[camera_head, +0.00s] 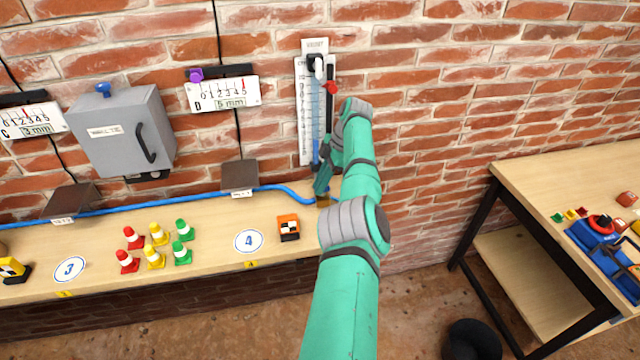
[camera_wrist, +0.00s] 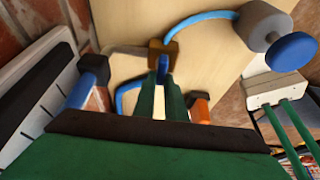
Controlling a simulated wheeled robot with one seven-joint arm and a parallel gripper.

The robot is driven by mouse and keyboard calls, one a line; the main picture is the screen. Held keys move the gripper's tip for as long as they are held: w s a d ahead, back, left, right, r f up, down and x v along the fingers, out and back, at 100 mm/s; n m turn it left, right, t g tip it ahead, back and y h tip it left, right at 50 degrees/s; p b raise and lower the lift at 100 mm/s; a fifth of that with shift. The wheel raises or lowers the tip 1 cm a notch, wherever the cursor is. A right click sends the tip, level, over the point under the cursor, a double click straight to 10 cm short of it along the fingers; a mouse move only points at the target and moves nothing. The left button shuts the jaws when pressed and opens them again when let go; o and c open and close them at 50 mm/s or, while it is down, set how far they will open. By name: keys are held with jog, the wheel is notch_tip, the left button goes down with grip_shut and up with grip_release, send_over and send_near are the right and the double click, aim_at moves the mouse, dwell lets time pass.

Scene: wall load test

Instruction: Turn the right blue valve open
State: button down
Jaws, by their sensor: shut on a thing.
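A small brass valve body (camera_wrist: 160,48) with a blue valve handle (camera_wrist: 164,64) sits over the wooden bench in the wrist view. My gripper (camera_wrist: 166,84) has its two green fingers close together on the blue handle. The fingers hide much of the handle, so its exact angle is hard to tell. In the head view my gripper (camera_head: 321,188) reaches down to the back edge of the bench, below the measuring board (camera_head: 305,120). There a bit of the brass valve (camera_head: 323,201) shows, and my arm covers the rest.
A blue hose (camera_head: 200,200) runs along the bench to the valve. A grey cylinder (camera_wrist: 262,22) with a blue knob (camera_wrist: 292,52) stands to the right in the wrist view. An orange block (camera_head: 288,227) and several small cones (camera_head: 157,245) are on the bench. A second table (camera_head: 560,175) stands right.

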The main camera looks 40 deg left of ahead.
jog(key=shift+d, duration=0.1)
dwell(0.3)
jog(key=c, duration=1.8)
grip_release()
jog(key=shift+r, duration=0.1)
jog(key=v, duration=1)
jog(key=shift+r, duration=0.25)
